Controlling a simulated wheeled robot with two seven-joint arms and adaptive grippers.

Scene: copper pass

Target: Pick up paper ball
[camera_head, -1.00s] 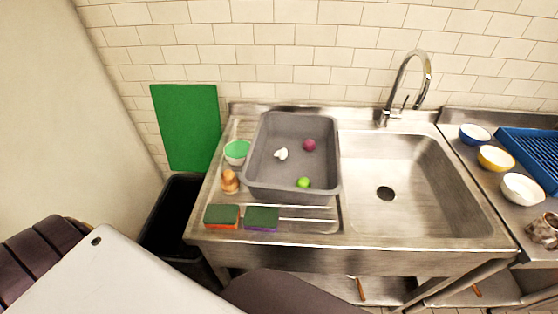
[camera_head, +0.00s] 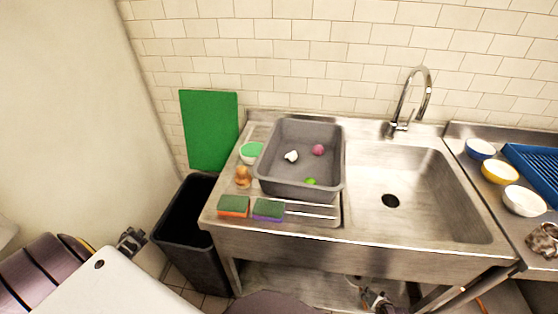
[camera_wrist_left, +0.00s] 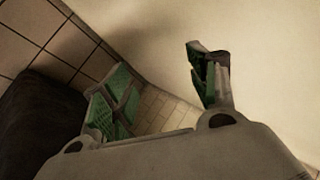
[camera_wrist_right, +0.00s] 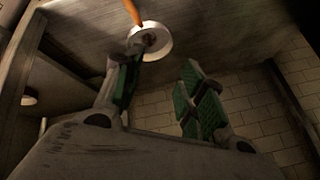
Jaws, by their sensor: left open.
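A small white lump (camera_head: 291,156), which looks like the paper ball, lies in the grey tub (camera_head: 264,162) left of the sink basin. A pink ball (camera_head: 318,150) and a green ball (camera_head: 310,181) lie in the tub with it. My right gripper (camera_head: 374,298) is low in front of the sink, below the counter and far from the tub. In the right wrist view (camera_wrist_right: 160,85) its fingers are apart and empty. My left gripper (camera_head: 130,240) is at the lower left, open and empty in the left wrist view (camera_wrist_left: 162,75).
Two sponges (camera_head: 233,206) (camera_head: 268,209), a brown object (camera_head: 243,176) and a green-topped bowl (camera_head: 250,153) surround the tub. A black bin (camera_head: 190,240) stands left of the sink. A faucet (camera_head: 407,105) rises behind the basin. A round white item (camera_wrist_right: 152,40) is near the right fingers.

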